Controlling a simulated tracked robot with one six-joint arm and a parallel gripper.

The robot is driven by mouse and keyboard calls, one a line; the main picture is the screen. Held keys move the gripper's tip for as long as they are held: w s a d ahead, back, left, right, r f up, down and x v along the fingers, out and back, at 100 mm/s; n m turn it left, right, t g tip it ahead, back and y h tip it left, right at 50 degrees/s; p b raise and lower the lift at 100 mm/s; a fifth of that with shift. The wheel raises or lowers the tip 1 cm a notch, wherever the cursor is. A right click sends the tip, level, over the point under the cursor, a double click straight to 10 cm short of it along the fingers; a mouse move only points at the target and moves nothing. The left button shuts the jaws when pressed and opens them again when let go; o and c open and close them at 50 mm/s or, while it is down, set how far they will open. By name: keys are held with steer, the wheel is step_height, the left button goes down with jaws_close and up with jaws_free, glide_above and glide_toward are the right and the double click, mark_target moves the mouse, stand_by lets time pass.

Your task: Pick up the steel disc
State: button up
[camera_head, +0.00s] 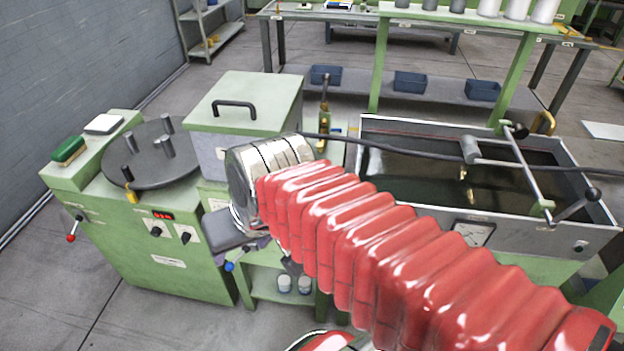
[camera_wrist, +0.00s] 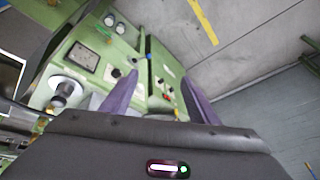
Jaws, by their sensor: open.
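My gripper (camera_head: 256,246) is in front of the green machines, partly hidden by my red-sleeved arm. In the wrist view its two purple fingers (camera_wrist: 163,92) are apart with nothing between them. I cannot make out a small loose steel disc in either view. A wide dark grey round plate (camera_head: 175,178) lies on the green machine at left, with several metal cylinders standing on it. It is apart from my gripper, to its left and farther back. I cannot tell whether it is the task's disc.
A green-lidded box (camera_head: 262,92) stands behind my wrist. A long open tank (camera_head: 400,124) with a crossbar is at right. A green brush (camera_head: 69,149) lies at far left. Two small cups (camera_head: 284,284) sit on a low shelf. Bare floor lies at front left.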

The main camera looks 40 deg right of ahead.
steer(key=w+d+f+m+t+y, duration=0.1)
steer(key=w+d+f+m+y, duration=0.15)
steer(key=d+m, duration=0.45)
steer(key=w+d+f+m+t+y, duration=0.1)
steer(key=w+d+f+m+y, duration=0.15)
steer(key=m, duration=0.85)
steer(key=s+d+f+m+t+h, duration=0.1)
steer(key=d+m+t+h, duration=0.3)
steer(key=d+m, duration=1)
steer(key=s+d+t, duration=0.1)
steer(key=d+t, duration=0.1)
steer(key=d, duration=0.6)
steer(key=shift+d+f+m+t+h, duration=0.15)
steer(key=shift+f+m+t+h, duration=0.15)
steer(key=shift+m+t, duration=0.1)
steer(key=shift+s, duration=0.1)
steer(key=x, duration=0.8)
steer(key=shift+f, duration=0.1)
steer(key=shift+w, duration=0.3)
